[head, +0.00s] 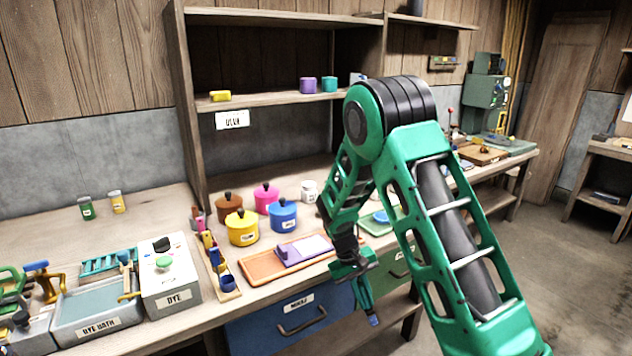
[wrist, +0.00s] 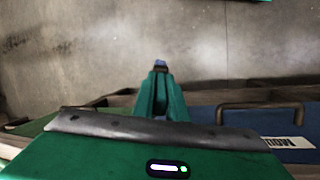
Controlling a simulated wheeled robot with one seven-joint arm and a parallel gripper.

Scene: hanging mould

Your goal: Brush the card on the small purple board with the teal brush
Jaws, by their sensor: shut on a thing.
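My gripper (head: 366,300) points down in front of the bench edge, to the right of and lower than the purple board. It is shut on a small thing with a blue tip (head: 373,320). In the wrist view, the bluish tip (wrist: 160,64) shows between the fingers. Most of it is hidden, so I cannot tell whether it is the teal brush.
A rack of coloured tools (head: 222,280) stands left of the boards, with several lidded pots (head: 242,232) behind. A dye bath (head: 98,312) and dye box (head: 172,285) are further left. Below the bench edge is a blue drawer (head: 292,322). Floor space lies to the right.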

